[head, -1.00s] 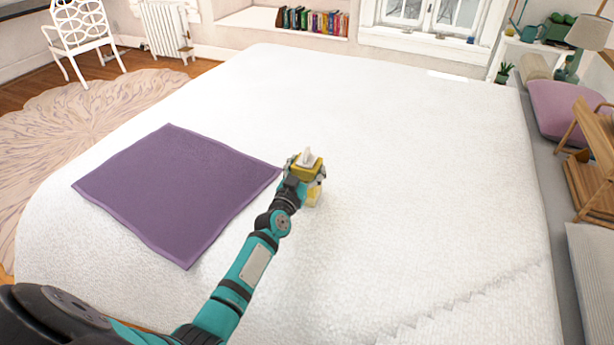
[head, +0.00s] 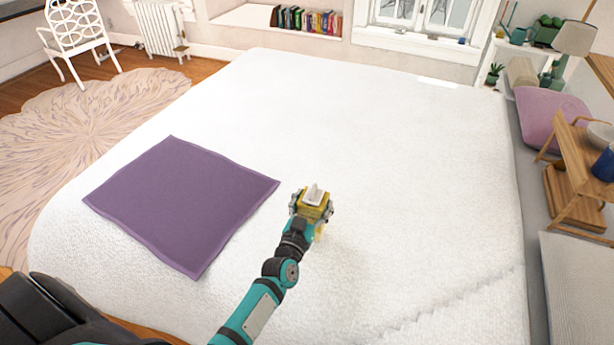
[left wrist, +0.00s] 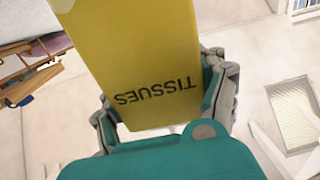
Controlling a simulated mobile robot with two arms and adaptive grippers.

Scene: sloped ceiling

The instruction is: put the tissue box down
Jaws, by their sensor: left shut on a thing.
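The yellow tissue box (head: 311,209), with a white tissue standing out of its top, is over the white bed (head: 400,180) in the head view. My left gripper (head: 312,205) is shut on it, with fingers on both sides. In the left wrist view the box (left wrist: 150,50) fills the middle, its word TISSUES upside down, between the fingers of my left gripper (left wrist: 165,95). The box's lower part is mostly hidden by the gripper; I cannot tell whether it touches the bed. My right gripper is not in view.
A purple cloth (head: 185,205) lies flat on the bed, left of the box. The bed is clear behind and to the right of the box. A wooden shelf (head: 578,185) with a bowl and a blue vessel stands beyond the bed's right edge.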

